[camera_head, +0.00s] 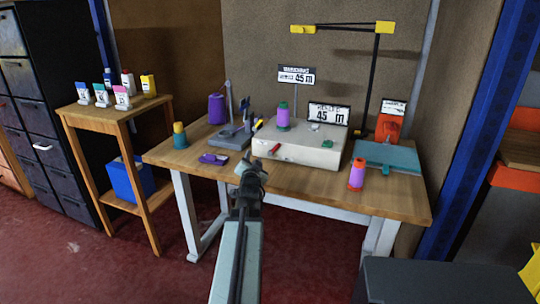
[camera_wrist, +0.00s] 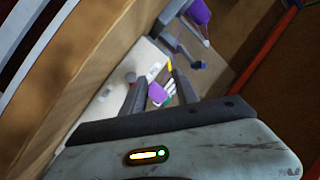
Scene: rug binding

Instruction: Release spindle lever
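A white machine box (camera_head: 318,152) stands on the wooden table. A purple and green spool (camera_head: 283,117) stands upright on its top. A small red lever (camera_head: 275,149) is on its front left, a yellow piece (camera_head: 258,124) at its back left corner, and a green knob (camera_head: 326,143) at the right. I cannot tell for sure which is the spindle lever. My gripper (camera_head: 252,168) is in front of the box's left side, apart from it. In the wrist view my gripper (camera_wrist: 160,70) has its fingers apart, with the purple spool (camera_wrist: 157,93) showing beyond the gap.
A grey stand (camera_head: 230,136) and a large purple spool (camera_head: 217,108) are left of the box. A teal tray (camera_head: 388,158), an orange device (camera_head: 387,128) and an orange-purple spool (camera_head: 357,174) are at the right. A side stand (camera_head: 120,112) holds several small bottles. The table's front edge is mostly clear.

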